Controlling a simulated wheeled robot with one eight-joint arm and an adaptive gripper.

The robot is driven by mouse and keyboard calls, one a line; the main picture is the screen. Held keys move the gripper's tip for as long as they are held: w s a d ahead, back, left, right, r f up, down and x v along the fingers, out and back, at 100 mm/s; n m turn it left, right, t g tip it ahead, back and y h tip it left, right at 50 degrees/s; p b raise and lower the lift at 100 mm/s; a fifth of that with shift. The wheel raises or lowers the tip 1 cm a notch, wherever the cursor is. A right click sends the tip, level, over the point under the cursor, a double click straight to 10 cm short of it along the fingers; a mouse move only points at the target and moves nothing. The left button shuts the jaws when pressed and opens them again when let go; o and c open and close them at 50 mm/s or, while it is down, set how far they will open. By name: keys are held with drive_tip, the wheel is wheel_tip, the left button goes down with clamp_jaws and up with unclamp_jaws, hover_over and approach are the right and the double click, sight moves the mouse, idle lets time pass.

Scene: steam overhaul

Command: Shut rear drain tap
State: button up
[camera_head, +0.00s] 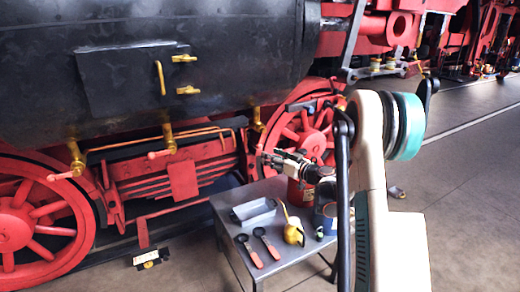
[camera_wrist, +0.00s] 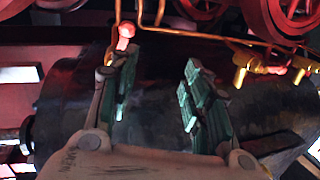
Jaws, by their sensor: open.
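Brass drain taps hang below the dark boiler in the head view: a left tap (camera_head: 76,160), a middle tap (camera_head: 168,138) and a right tap (camera_head: 257,122). The left and middle taps have red-tipped levers pointing left. I cannot tell from the pictures which is the rear one. My gripper (camera_head: 268,158) is just below and right of the right tap, apart from it. In the wrist view my gripper (camera_wrist: 160,92) is open and empty, its green-padded fingers spread. A round red knob (camera_wrist: 125,30) is beyond the left fingertip. Another brass tap (camera_wrist: 241,74) is at the right.
A grey table (camera_head: 228,232) below my gripper holds a grey tray (camera_head: 254,212), two red-handled tools (camera_head: 262,247), a yellow oil can (camera_head: 293,233) and a red container (camera_head: 298,192). Red wheels (camera_head: 28,222) and framework stand behind. Open floor (camera_head: 455,190) lies at the right.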

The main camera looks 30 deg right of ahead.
drive_tip(key=t+h, duration=0.1)
approach(261, 148)
drive_tip(key=b+x, duration=0.3)
drive_tip(key=x, duration=0.6)
drive_tip(key=shift+w, duration=0.4)
clamp_jaws()
